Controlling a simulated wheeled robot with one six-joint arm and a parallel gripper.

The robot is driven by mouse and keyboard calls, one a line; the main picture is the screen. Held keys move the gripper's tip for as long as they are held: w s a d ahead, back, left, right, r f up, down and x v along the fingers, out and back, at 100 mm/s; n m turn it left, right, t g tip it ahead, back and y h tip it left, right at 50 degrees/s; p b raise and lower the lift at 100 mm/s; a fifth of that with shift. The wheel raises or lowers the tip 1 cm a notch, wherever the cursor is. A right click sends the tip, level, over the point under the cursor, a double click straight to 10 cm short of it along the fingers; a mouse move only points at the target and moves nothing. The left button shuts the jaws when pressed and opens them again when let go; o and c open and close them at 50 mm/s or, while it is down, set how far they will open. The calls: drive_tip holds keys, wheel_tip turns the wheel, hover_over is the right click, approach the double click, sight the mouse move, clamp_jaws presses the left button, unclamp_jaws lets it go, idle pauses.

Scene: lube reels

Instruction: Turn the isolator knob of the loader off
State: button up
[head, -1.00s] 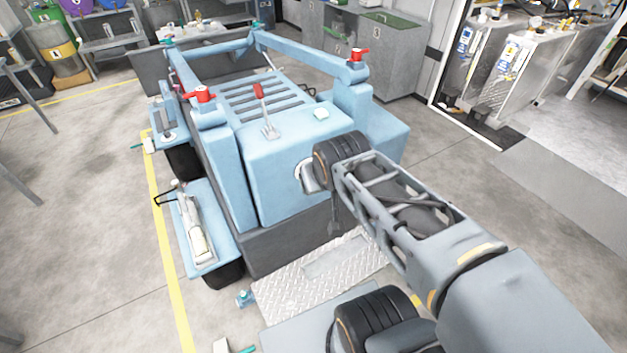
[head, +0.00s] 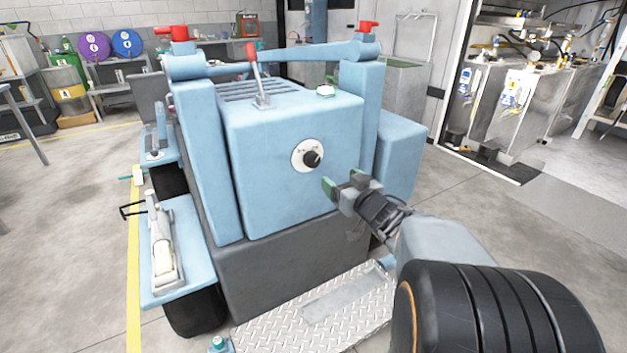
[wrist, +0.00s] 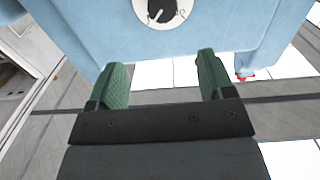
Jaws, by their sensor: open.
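The loader (head: 270,160) is a light blue machine with a dark grey lower body. Its isolator knob (head: 312,158) is black on a round white plate (head: 299,147) on the front panel. In the wrist view the knob (wrist: 162,9) is cut off by the top edge, with its pointer toward the lower left. My gripper (head: 345,188) has green-padded fingers, spread apart with nothing between them. It is to the lower right of the knob and apart from it. In the wrist view my gripper (wrist: 160,80) points toward the panel below the knob.
A red-topped lever (head: 256,75) stands on top of the loader, between two arms with red handles (head: 179,33). A metal tread plate (head: 310,305) lies at the loader's front. A side step (head: 175,250) is at the left. Open floor lies to the right.

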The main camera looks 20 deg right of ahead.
sight(314, 162)
drive_tip(key=shift+y, duration=0.3)
drive_tip(key=w+b, duration=0.1)
drive_tip(key=w, duration=0.3)
drive_tip(key=w+a+b, duration=0.1)
drive_tip(key=w, duration=0.4)
drive_tip(key=w+f+b, duration=0.1)
drive_tip(key=w, duration=0.3)
drive_tip(key=shift+w+a, duration=0.35)
drive_tip(key=c, duration=0.9)
drive_tip(key=shift+b, duration=0.3)
